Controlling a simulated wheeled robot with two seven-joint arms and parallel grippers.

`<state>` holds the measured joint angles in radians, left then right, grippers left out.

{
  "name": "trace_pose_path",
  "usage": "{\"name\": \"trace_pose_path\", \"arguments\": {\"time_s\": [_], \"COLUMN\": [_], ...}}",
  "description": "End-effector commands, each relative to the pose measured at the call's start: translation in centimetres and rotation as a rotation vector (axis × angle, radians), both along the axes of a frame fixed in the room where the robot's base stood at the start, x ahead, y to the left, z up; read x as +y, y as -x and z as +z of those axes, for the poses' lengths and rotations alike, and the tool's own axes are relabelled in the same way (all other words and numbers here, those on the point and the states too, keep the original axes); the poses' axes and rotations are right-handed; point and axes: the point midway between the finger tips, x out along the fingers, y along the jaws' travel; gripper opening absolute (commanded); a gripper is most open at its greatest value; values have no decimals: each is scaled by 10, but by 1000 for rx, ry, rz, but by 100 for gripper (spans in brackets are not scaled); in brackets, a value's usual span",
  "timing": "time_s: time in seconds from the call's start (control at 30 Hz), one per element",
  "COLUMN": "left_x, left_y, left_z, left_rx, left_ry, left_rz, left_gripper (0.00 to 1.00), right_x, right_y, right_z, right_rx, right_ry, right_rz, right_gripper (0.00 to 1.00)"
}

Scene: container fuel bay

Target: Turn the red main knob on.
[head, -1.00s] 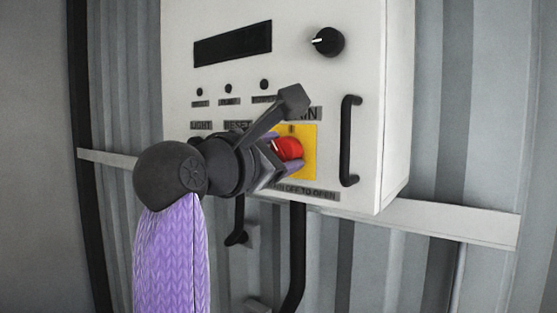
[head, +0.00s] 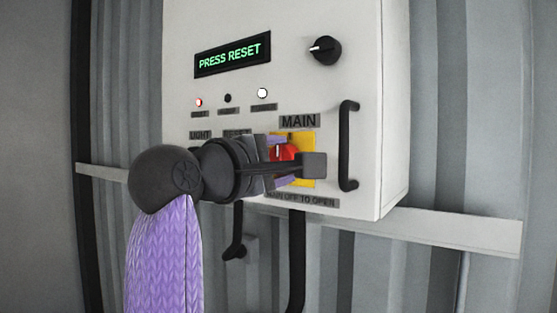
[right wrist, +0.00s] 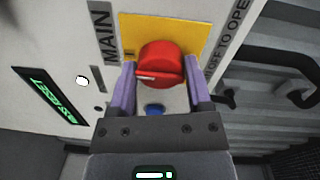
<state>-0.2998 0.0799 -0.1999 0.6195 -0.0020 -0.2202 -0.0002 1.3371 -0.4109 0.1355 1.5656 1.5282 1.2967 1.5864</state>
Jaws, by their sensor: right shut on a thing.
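The red main knob (head: 284,152) sits on a yellow plate (head: 307,141) under the MAIN label, low on the white control box (head: 300,90). My right gripper (head: 283,157) is at the knob, shut on it, and partly hides it in the head view. In the right wrist view the red knob (right wrist: 160,64) stands between the two purple fingers of my right gripper (right wrist: 159,90), with the yellow plate (right wrist: 197,38) behind it. The display (head: 231,53) reads PRESS RESET in green. My left gripper is in neither view.
A black dial (head: 325,50) is at the box's upper right, and a black handle (head: 348,146) is on the right of its door. A red lamp (head: 198,102) and a white lamp (head: 262,93) are lit. A blue button (right wrist: 154,109) shows below the knob in the right wrist view.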

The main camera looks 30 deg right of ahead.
Motion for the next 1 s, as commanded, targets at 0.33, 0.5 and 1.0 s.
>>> {"name": "trace_pose_path", "arguments": {"time_s": [0.33, 0.5, 1.0], "left_x": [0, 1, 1], "left_y": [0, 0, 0], "left_z": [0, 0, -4], "left_rx": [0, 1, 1], "left_ry": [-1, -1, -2], "left_rz": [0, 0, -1], "left_gripper": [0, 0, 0], "right_x": [1, 1, 7], "right_y": [1, 1, 3], "right_z": [4, 4, 1], "right_rx": [-21, -21, -15], "right_ry": [4, 4, 0], "right_rz": [3, 3, 1], "right_gripper": [5, 68, 99]}}
